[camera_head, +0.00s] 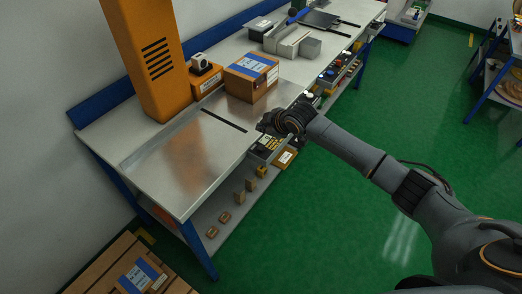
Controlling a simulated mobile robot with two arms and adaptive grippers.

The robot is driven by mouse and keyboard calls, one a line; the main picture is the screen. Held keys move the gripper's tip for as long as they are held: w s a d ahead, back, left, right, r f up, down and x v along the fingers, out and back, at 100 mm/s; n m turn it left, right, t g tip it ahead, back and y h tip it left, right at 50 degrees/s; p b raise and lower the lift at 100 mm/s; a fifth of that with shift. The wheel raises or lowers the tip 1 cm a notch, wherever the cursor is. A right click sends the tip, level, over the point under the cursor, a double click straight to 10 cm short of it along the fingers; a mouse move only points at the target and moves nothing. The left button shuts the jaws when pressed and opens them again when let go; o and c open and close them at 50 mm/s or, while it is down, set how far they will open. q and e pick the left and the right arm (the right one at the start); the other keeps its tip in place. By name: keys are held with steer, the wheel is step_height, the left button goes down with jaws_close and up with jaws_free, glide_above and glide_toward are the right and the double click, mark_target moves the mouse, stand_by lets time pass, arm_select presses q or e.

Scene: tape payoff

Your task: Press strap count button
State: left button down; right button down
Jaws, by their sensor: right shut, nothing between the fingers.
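My right gripper (265,126) is shut and empty. Its arm comes in from the right, and the gripper is at the front edge of the metal-topped bench (185,160). Just below it, under the bench top, a dark panel with small yellowish keys (267,146) shows in part. The gripper and bench edge hide some of it. The keys are too small to read, so I cannot tell which one is the strap count button. I cannot tell whether the fingertips touch anything. My left gripper is not in view.
A taped carton (246,84) stands on the bench behind the gripper. A tall orange column (148,55) rises at the back. Small boxes (239,197) lie on the lower shelf. The green floor (330,215) in front is clear.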

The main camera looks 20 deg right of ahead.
steer(key=b, duration=0.4)
glide_above(263, 149)
step_height(263, 149, down, 6)
steer(key=shift+r, duration=0.25)
steer(key=shift+f+b, duration=0.5)
steer(key=shift+f, duration=0.3)
steer(key=shift+a, duration=0.1)
steer(key=shift+f, duration=0.4)
steer(key=shift+f+b, duration=0.4)
steer(key=shift+f, duration=0.2)
stand_by(0.7)
stand_by(0.3)
steer(key=shift+r+p, duration=1)
